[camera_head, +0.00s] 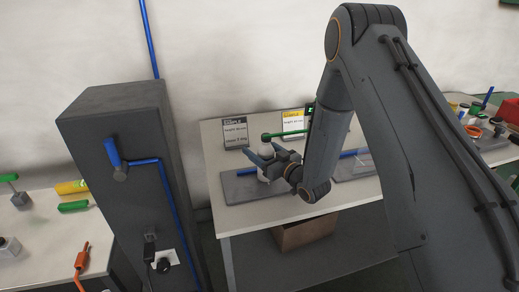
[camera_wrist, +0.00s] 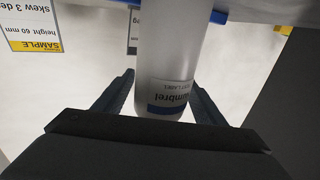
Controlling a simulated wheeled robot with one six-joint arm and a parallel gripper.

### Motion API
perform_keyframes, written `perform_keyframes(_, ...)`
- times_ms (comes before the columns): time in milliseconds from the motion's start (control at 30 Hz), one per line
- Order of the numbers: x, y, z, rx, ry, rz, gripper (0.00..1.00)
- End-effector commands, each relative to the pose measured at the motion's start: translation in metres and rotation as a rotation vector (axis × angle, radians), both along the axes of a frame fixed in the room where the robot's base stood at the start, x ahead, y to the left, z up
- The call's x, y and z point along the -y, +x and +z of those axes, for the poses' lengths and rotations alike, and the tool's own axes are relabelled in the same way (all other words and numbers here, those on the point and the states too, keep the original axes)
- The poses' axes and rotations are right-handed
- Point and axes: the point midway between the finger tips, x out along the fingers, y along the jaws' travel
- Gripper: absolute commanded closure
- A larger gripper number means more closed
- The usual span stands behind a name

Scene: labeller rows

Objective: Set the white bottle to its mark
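The white bottle (camera_wrist: 170,60) stands between the fingers of my gripper (camera_wrist: 163,90) in the wrist view. Its label has a dark blue band and reads upside down there. In the head view my gripper (camera_head: 267,157) is around the bottle (camera_head: 264,149), over a grey board (camera_head: 240,190) on the white table. The gripper hides part of the bottle, and I cannot tell whether its base touches the board. I cannot make out its mark.
Sample cards (camera_head: 235,133) stand behind the bottle, and a yellow-headed one (camera_head: 293,122) is to the right. A green bar (camera_head: 285,135) and a blue rod (camera_head: 352,153) are close by. A tall dark cabinet (camera_head: 125,160) stands left of the table; a brown box (camera_head: 305,232) is below.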

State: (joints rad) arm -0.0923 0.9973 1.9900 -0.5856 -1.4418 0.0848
Motion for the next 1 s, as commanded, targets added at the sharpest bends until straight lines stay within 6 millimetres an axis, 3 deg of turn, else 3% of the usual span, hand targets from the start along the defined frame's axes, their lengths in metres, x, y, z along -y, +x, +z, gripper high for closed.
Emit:
perform_keyframes(367, 0.000, 0.000, 0.005, 0.000, 0.000, 0.000, 0.36)
perform_keyframes(1000, 0.070, -0.086, 0.002, 0.000, 0.000, -0.002, 0.36)
